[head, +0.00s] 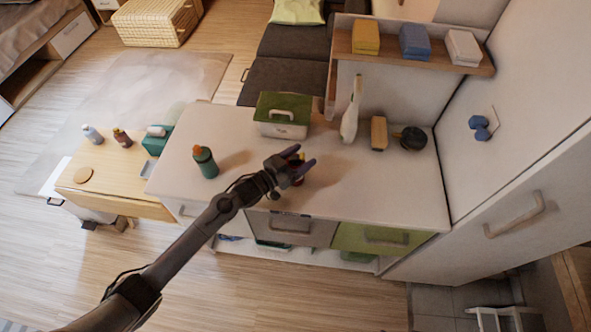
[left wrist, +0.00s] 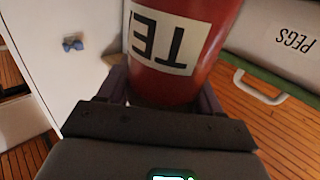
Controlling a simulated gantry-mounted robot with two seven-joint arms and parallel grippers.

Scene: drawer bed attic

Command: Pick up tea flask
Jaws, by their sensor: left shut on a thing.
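The tea flask (left wrist: 205,62) is a red cylinder with a white label reading "TE…", upside down in the left wrist view. My left gripper (head: 298,167) is shut on the flask, with one dark finger on each side of it. In the head view the gripper is over the front middle of the white counter (head: 345,190), and it hides most of the flask. I cannot tell whether the flask's base touches the counter. My right gripper is not in view.
A teal bottle with an orange cap (head: 205,162) stands left of the gripper. A green-lidded box (head: 283,115), white bottle (head: 351,115), wooden block (head: 378,133) and dark round object (head: 411,138) stand behind. The counter's right part is clear. A tall cabinet (head: 530,140) bounds the right.

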